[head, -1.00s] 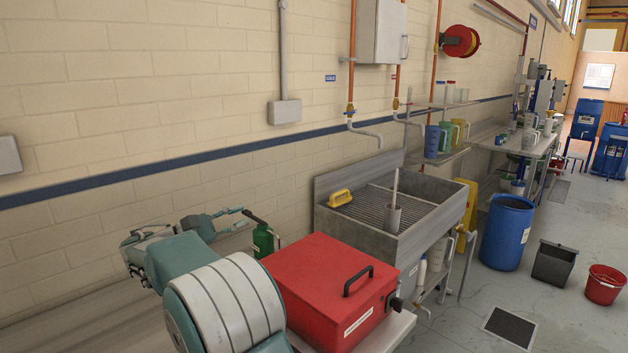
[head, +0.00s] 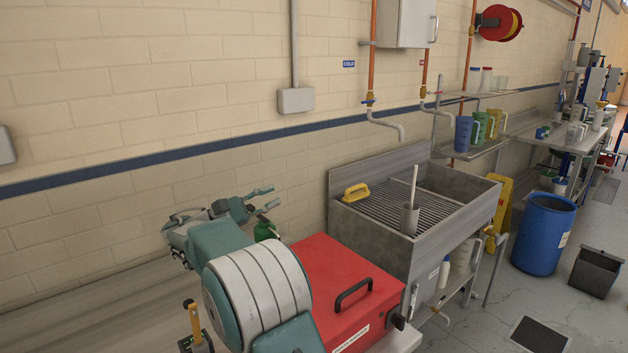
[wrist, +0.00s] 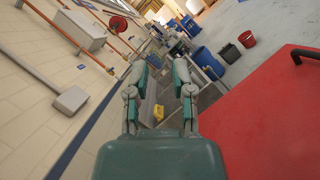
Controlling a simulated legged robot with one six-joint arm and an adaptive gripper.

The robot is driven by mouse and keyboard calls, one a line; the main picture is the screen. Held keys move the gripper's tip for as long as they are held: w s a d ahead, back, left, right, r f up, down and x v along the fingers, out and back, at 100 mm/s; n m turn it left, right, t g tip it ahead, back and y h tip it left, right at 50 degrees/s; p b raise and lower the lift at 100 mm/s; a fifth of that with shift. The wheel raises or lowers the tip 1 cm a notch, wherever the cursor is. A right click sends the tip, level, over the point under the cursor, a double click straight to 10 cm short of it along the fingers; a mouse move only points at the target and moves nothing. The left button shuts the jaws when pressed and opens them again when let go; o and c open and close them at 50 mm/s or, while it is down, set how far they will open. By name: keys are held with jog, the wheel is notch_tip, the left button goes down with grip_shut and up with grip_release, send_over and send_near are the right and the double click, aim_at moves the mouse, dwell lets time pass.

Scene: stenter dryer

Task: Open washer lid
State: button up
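The washer is a red box with a closed, flat red lid (head: 318,272) and a black bar handle (head: 353,293) on top near its front edge. In the wrist view the red lid (wrist: 268,125) fills the lower right, with part of its black handle (wrist: 305,56) at the right edge. My gripper (head: 274,197) is open and empty, raised behind and left of the lid, near the wall. Its two fingers are apart in the wrist view (wrist: 160,66) and point past the lid toward the sink area. It does not touch the handle.
A green bottle (head: 265,229) stands behind the washer, partly hidden by my arm. A metal sink (head: 445,222) with a yellow brush (head: 356,192) is to the right. A blue barrel (head: 542,235) and dark bin (head: 595,272) stand on the floor at right. The brick wall is close behind.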

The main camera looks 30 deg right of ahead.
jog(key=x, duration=0.8)
jog(key=shift+d+r, duration=0.15)
jog(key=shift+r, duration=0.1)
jog(key=shift+s, duration=0.1)
grip_shut()
jog(key=shift+d+f, duration=0.1)
jog(key=shift+d, duration=0.3)
grip_release()
jog(key=shift+d, duration=0.2)
jog(key=v, duration=1.3)
